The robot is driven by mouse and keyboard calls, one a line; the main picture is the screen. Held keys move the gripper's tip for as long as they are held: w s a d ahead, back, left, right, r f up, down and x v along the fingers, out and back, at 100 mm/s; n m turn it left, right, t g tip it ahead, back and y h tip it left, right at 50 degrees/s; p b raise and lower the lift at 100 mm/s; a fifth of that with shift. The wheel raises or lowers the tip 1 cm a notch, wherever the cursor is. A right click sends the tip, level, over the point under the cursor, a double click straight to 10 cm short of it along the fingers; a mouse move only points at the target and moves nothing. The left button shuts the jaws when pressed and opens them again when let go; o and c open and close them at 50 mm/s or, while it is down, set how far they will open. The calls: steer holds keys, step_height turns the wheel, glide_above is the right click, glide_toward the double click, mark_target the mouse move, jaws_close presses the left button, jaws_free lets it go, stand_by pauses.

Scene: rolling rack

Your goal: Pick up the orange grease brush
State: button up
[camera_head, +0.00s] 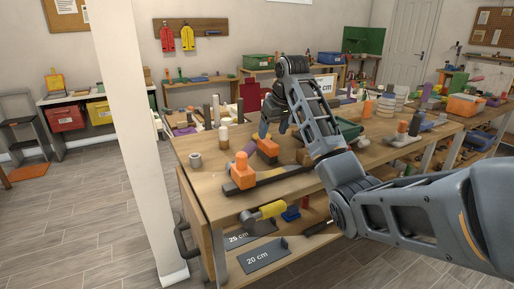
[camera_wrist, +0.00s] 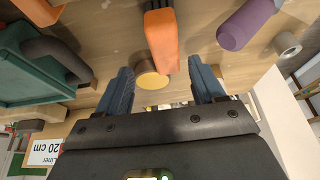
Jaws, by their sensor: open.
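An orange block-shaped thing (camera_head: 268,146), likely the grease brush, sits on the near workbench with a darker brown part at its lower side. A round, yellow-topped jar (camera_wrist: 152,81) shows in the gap between the fingers. I cannot tell its height below them.
A purple cylinder (camera_wrist: 245,24) lies beside the orange piece, and a grey ring (camera_wrist: 287,43) is farther right. A green bin (camera_wrist: 38,62) is at left. Another orange object (camera_head: 242,171) and a dark bar (camera_head: 272,179) lie at the bench's near edge. A white pillar (camera_head: 135,140) stands left.

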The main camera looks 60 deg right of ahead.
mark_target(268, 141)
steer(key=x, duration=0.6)
steer(key=shift+w+a+f+p, duration=0.1)
steer(key=shift+a+p, duration=0.3)
steer(key=shift+w+d+f, duration=0.1)
steer(key=shift+w+f, duration=0.1)
steer(key=shift+f, duration=0.4)
steer(key=shift+f+p, duration=0.25)
steer(key=shift+p, duration=0.05)
steer(key=c, duration=1.1)
steer(key=shift+c, duration=0.2)
steer(key=shift+r+b, duration=0.15)
steer(key=shift+b, duration=0.25)
